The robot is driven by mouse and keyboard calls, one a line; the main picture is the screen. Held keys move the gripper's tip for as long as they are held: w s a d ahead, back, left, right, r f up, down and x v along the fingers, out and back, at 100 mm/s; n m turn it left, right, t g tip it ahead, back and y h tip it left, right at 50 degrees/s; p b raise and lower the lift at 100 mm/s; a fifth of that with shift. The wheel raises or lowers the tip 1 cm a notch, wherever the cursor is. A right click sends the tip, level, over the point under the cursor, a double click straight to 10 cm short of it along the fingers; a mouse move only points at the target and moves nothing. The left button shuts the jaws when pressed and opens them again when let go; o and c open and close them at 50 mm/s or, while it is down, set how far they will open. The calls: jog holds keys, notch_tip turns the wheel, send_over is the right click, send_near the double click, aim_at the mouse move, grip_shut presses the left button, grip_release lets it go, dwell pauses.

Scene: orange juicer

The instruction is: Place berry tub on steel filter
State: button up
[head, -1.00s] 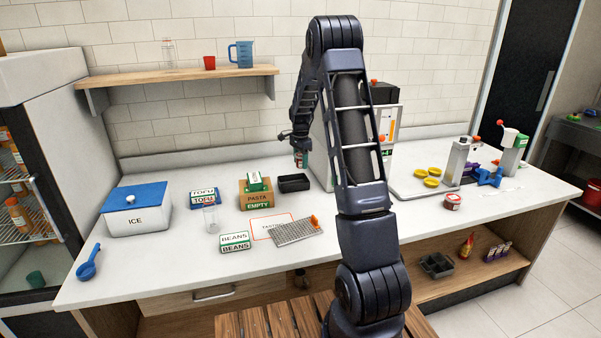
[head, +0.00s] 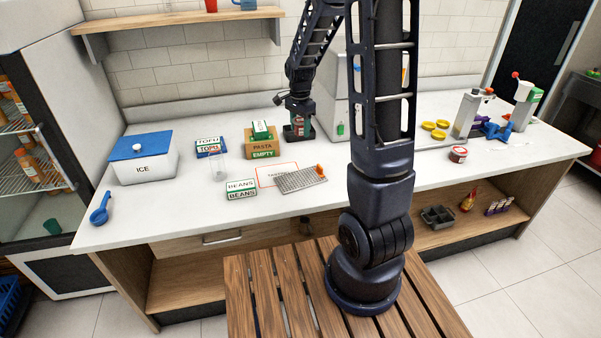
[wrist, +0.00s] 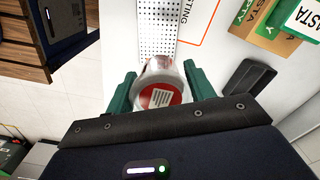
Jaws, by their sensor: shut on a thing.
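My gripper (head: 299,124) is shut on a clear round tub with a red and white label, which looks like the berry tub (wrist: 159,94). In the wrist view the tub sits between the green fingers. In the head view the hold is small and partly hidden, beside the pasta box. The steel filter looks to be the perforated grey plate (head: 298,180), flat on the counter with an orange piece at its right end. In the wrist view the plate (wrist: 157,28) shows beyond the tub, partly covered by it. My gripper is behind the plate in the head view.
The pasta box (head: 262,147), tofu box (head: 210,150), beans box (head: 241,190) and a clear glass (head: 219,166) stand nearby. A black tray (wrist: 247,88) is beside the gripper. A red tub (head: 457,154) stands at right.

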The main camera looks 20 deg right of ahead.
aim_at(300, 179)
jog(key=shift+s+a+f, duration=0.1)
jog(key=shift+s+f, duration=0.05)
jog(key=shift+s, duration=0.2)
notch_tip(300, 179, down, 20)
jog(key=shift+r, duration=0.15)
dwell(0.3)
jog(key=o, duration=1)
jog(key=shift+c, duration=0.2)
jog(key=shift+o, duration=0.2)
notch_tip(300, 179, up, 12)
jog(key=r, duration=0.1)
jog(key=s+d+r+n+t, duration=0.1)
jog(key=s+r+n, duration=0.2)
jog(key=s+r, duration=0.35)
jog(key=s+d+r+n+t, duration=0.1)
jog(key=s+r+n, duration=0.25)
jog(key=r, duration=0.65)
jog(key=s+d+r+n+t, duration=0.1)
jog(key=s+r+n, duration=0.2)
jog(key=s, duration=0.5)
jog(key=s+d+r+n+t, duration=0.1)
jog(key=s+r+n, duration=0.2)
jog(key=s+r, duration=0.2)
jog(key=s, duration=0.3)
jog(key=shift+t, duration=0.3)
